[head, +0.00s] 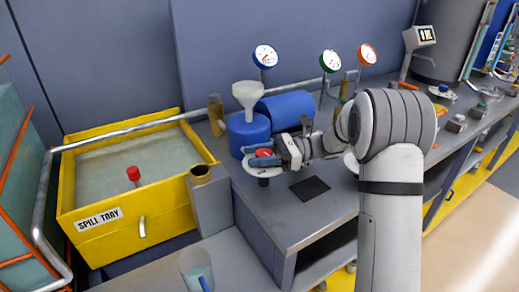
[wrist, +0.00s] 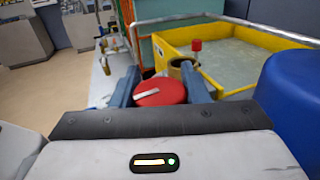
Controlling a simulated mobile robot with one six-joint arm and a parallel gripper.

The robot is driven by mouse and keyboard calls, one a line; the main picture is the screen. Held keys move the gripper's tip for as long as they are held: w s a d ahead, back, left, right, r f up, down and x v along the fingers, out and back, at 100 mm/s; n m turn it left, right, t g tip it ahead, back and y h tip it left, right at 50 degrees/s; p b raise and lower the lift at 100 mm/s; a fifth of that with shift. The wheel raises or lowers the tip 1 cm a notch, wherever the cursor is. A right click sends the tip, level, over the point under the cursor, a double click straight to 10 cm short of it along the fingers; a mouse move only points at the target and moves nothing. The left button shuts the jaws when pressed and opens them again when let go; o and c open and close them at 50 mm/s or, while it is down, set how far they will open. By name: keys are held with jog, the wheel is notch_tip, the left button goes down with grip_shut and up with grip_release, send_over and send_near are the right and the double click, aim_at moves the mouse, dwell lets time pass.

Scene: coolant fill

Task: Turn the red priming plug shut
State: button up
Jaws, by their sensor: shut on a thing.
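The red priming plug (head: 264,153) sits on a pale ring-shaped fitting (head: 252,170) at the near edge of the grey bench, in front of the blue pump (head: 247,132). In the wrist view the plug (wrist: 165,95) is a round red cap with a white bar mark, slanting slightly. My gripper (head: 267,160) reaches in from the right. In the wrist view its two blue-grey fingers (wrist: 160,82) stand on either side of the plug, shut on it. The plug's lower part and thread are hidden.
A yellow spill tray (head: 146,223) holds greenish liquid and a red-topped piece (head: 134,175). A brass-rimmed cup (head: 201,174) stands between tray and bench. A white funnel (head: 247,92) rises above the pump. Gauges (head: 265,56) stand behind. A dark pad (head: 310,188) lies on the bench.

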aim_at(257, 153)
jog(key=shift+w+r, duration=0.1)
jog(key=shift+r, duration=0.05)
jog(key=o, duration=0.8)
jog(key=shift+w, duration=0.1)
jog(key=shift+c, duration=0.2)
jog(key=shift+o, duration=1.1)
notch_tip(257, 153, up, 10)
jog(key=shift+f+p, duration=0.1)
jog(key=shift+p, duration=0.95)
